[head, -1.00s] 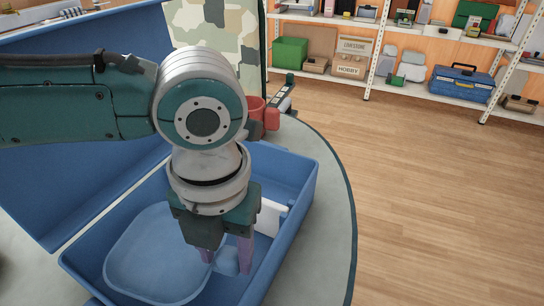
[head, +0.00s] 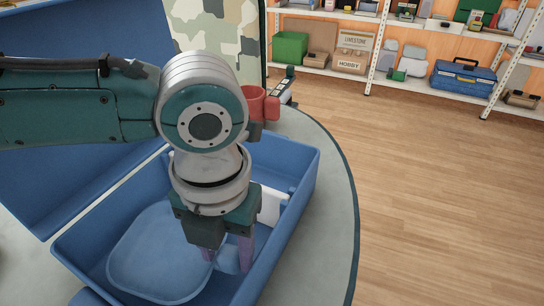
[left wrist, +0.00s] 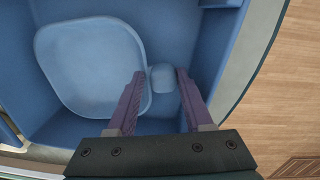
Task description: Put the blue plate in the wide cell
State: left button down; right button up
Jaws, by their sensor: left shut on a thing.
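The blue plate (head: 155,250) is a flat rounded square with a small tab on its right side. It is within the walls of the blue crate (head: 303,190), on the left of the white divider (head: 269,207). My left gripper (head: 228,259) points down into the crate, shut on the plate's tab. In the left wrist view the plate (left wrist: 88,66) lies to the left of the purple fingers, with the tab between them. I cannot tell whether the plate touches the crate floor. My right gripper is not in view.
The crate's blue lid (head: 70,165) stands open behind it. A red cup (head: 266,105) is by the crate's far corner. The crate sits on a round-edged grey table (head: 335,205). Wooden floor (head: 430,190) lies to the right, with shelves (head: 410,75) at the back.

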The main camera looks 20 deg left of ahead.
pick_arm(q)
jog(key=shift+f, duration=0.3)
jog(key=shift+c, duration=2.2)
grip_release()
jog(key=shift+o, duration=1.1)
jog(key=shift+a, duration=0.1)
jog(key=shift+r, duration=0.1)
jog(key=r+p, duration=0.2)
jog(key=r, duration=0.7)
jog(key=shift+d+r, duration=0.1)
jog(key=shift+d, duration=0.1)
jog(key=shift+r, duration=0.3)
